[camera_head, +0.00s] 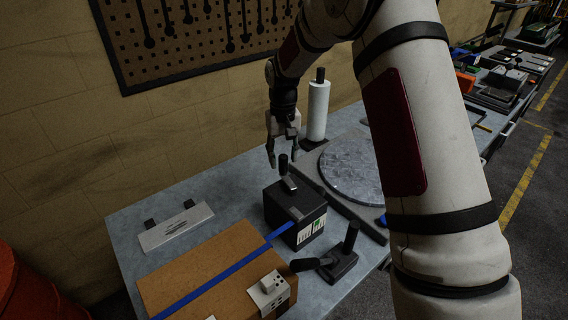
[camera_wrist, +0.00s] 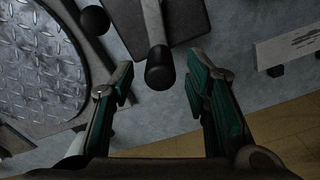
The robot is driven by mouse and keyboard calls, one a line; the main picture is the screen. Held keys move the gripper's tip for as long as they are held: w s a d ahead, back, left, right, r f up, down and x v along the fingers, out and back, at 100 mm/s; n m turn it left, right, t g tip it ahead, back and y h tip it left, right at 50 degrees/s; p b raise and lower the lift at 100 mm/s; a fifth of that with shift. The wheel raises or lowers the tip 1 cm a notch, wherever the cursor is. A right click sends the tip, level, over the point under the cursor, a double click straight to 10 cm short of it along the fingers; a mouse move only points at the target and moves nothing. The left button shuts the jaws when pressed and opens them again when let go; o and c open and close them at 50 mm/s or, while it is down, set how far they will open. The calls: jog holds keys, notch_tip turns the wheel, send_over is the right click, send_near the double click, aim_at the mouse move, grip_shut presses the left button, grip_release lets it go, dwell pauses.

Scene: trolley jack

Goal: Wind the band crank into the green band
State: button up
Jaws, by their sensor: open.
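A dark box (camera_head: 292,207) stands on the bench and carries the band crank (camera_head: 289,183) on its top. The crank has a pale arm and an upright black handle. The box front has a white scale with a green band (camera_head: 318,224); the reading is too small to tell. My gripper (camera_head: 283,157) is open and points down over the handle. In the wrist view, the crank's black handle (camera_wrist: 160,68) lies between the spread fingertips of my gripper (camera_wrist: 158,78), apart from both. Whether the fingers are level with the handle I cannot tell.
A round diamond-plate disc (camera_head: 352,170) and a white roll (camera_head: 318,108) stand behind the box. In front are a cardboard box (camera_head: 205,262) with a blue strap and a black lever device (camera_head: 340,264). A white sign plate (camera_head: 176,226) lies left. A pegboard wall rises behind.

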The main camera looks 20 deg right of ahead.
aim_at(283, 164)
jog(key=shift+f, duration=1.75)
grip_shut()
